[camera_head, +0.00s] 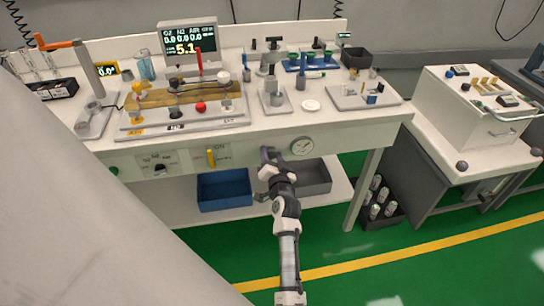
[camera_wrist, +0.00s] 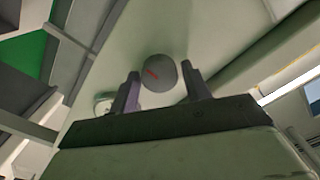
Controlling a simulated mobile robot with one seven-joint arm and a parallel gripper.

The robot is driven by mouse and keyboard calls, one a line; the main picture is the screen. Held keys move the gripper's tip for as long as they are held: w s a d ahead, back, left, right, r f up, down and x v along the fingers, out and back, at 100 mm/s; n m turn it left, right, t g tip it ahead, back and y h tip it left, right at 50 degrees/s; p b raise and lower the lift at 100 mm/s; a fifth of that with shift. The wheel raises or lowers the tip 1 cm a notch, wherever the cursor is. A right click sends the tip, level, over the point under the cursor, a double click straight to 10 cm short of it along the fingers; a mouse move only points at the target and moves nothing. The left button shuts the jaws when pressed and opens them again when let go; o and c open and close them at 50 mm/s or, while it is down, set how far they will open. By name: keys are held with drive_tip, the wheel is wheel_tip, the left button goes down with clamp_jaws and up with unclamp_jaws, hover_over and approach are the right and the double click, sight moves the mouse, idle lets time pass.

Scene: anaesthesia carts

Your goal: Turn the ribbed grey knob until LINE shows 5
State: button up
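The grey knob (camera_wrist: 159,73) shows in the wrist view as a round face with a short red mark; its ribs are not clear. My gripper (camera_wrist: 161,80) is open, with one finger on each side of the knob and a small gap on both sides. In the head view my gripper (camera_head: 268,158) is at the cart's front panel, left of a round dial gauge (camera_head: 302,146), and hides the knob. The display screen (camera_head: 188,40) on the cart top shows a row of zeros and a larger 5.1 below; its small labels are hard to read.
A yellow handle (camera_head: 211,157) and a dark switch (camera_head: 160,168) sit on the panel to the left. A blue bin (camera_head: 224,189) and a grey bin (camera_head: 314,176) stand on the shelf below. A second cart (camera_head: 437,115) is at the right.

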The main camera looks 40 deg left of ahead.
drive_tip(key=shift+o, duration=1)
drive_tip(key=b+v, duration=0.3)
drive_tip(key=v, duration=1)
drive_tip(key=shift+s+d, duration=0.25)
drive_tip(key=shift+s, duration=0.05)
